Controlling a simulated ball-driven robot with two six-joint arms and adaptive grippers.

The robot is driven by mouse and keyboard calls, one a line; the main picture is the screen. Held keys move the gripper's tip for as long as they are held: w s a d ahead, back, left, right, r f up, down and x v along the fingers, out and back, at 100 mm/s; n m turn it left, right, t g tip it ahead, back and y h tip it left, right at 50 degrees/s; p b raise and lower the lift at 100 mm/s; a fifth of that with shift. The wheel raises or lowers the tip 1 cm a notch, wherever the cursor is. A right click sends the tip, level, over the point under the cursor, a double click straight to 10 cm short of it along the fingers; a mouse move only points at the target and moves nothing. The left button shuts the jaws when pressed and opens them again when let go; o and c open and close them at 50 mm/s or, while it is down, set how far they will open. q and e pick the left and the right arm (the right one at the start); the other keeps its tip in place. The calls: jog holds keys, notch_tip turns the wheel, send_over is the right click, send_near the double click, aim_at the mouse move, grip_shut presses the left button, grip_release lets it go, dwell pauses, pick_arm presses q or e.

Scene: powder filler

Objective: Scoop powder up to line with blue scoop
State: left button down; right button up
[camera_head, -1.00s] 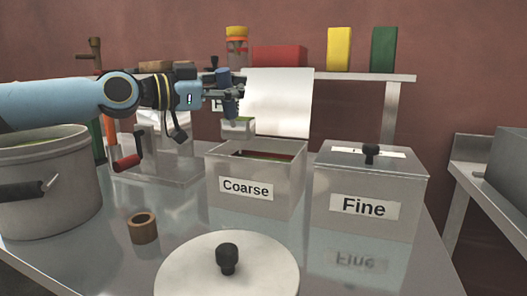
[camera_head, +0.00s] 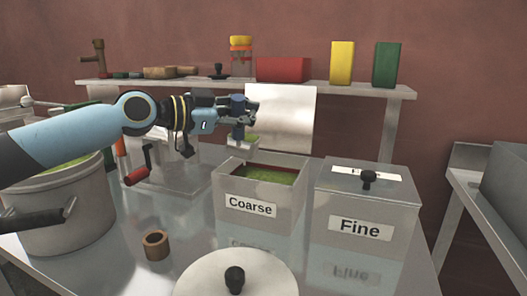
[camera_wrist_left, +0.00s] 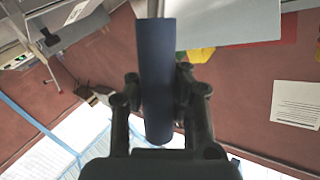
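My left gripper (camera_head: 240,116) is shut on the dark blue handle of the blue scoop (camera_head: 238,133), which hangs upright. The handle also shows between the fingers in the left wrist view (camera_wrist_left: 157,80). The scoop's pale cup is over or just behind the rear left rim of the Coarse box (camera_head: 227,190); I cannot tell which. A little green shows at the cup; its level and the line cannot be read. The Coarse box is open, with green powder (camera_head: 268,175) inside. My right gripper is not in view.
The Fine box (camera_head: 330,210), lid on, stands right of the Coarse box. A round lid (camera_head: 205,275) lies in front, beside a brown ring (camera_head: 156,245). A pot (camera_head: 75,215) of green powder stands left. A red-handled crank (camera_head: 135,178) is behind.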

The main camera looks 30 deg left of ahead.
pick_arm(q)
jog(key=d+f+m+g+y+p, duration=0.1)
jog(key=d+p, duration=0.1)
jog(key=p, duration=0.2)
jog(key=w+d+f+m+g+y+p, duration=0.1)
jog(key=d+f+m+p, duration=0.1)
jog(key=p, duration=0.3)
jog(key=shift+w+f+g+y+p, duration=0.2)
jog(key=shift+g+y+p, duration=0.1)
jog(key=shift+y, duration=0.1)
dwell(0.5)
jog(key=shift+a, duration=0.1)
jog(key=shift+d+f+p, duration=0.1)
jog(key=shift+d+p, duration=0.2)
jog(key=shift+p, duration=0.3)
